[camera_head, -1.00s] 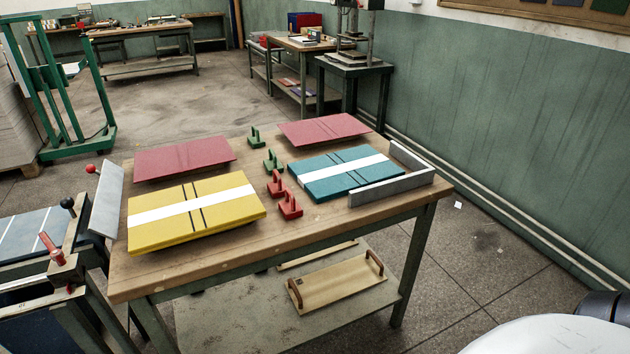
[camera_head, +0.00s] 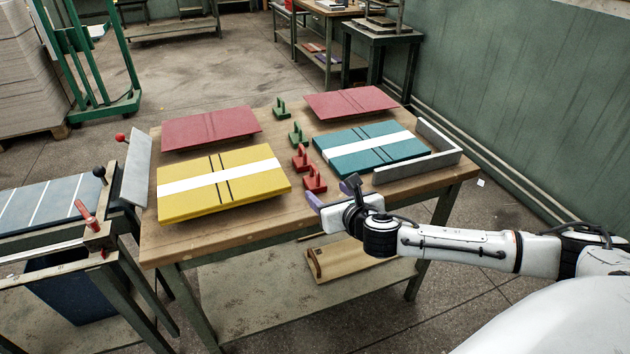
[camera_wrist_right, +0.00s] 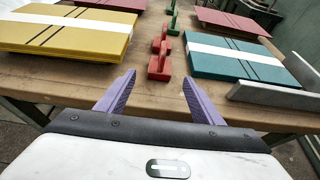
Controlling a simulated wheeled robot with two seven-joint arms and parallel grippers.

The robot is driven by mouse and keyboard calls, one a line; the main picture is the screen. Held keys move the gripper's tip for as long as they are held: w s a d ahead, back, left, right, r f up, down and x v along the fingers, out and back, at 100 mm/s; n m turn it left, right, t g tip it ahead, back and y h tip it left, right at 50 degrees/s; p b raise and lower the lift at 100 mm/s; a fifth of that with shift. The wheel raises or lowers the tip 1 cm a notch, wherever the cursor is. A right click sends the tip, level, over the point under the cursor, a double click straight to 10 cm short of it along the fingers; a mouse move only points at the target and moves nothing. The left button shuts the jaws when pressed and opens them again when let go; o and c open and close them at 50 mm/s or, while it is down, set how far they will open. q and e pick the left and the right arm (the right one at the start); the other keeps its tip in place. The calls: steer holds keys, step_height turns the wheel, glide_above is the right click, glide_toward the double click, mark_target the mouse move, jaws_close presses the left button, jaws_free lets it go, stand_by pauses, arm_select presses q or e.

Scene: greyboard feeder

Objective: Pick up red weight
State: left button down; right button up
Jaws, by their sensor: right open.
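Two red weights stand in the middle of the table, between the yellow and teal stacks. The nearer red weight (camera_head: 315,179) and the farther red weight (camera_head: 301,158) each have an upright handle on a flat base. In the right wrist view the nearer red weight (camera_wrist_right: 159,66) is beyond the fingertips, roughly centred between them, with the farther one (camera_wrist_right: 160,43) behind it. My right gripper (camera_head: 331,192) is at the table's front edge, short of the nearer weight. Its purple fingers are spread and empty in the right wrist view (camera_wrist_right: 158,78). My left gripper is not in view.
The yellow stack (camera_head: 222,183) lies left and the teal stack (camera_head: 371,147) right, beside a grey angled stop (camera_head: 420,166). Two green weights (camera_head: 296,135) stand behind the red ones. Dark red boards (camera_head: 211,129) lie at the back. A wooden carrying board (camera_head: 345,262) rests on the lower shelf.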

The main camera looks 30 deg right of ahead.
mark_target(319, 185)
steer(key=x, duration=0.8)
steer(key=shift+w+d+f+b, duration=0.15)
steer(key=shift+w+b, duration=0.15)
steer(key=c, duration=1.3)
jaws_close()
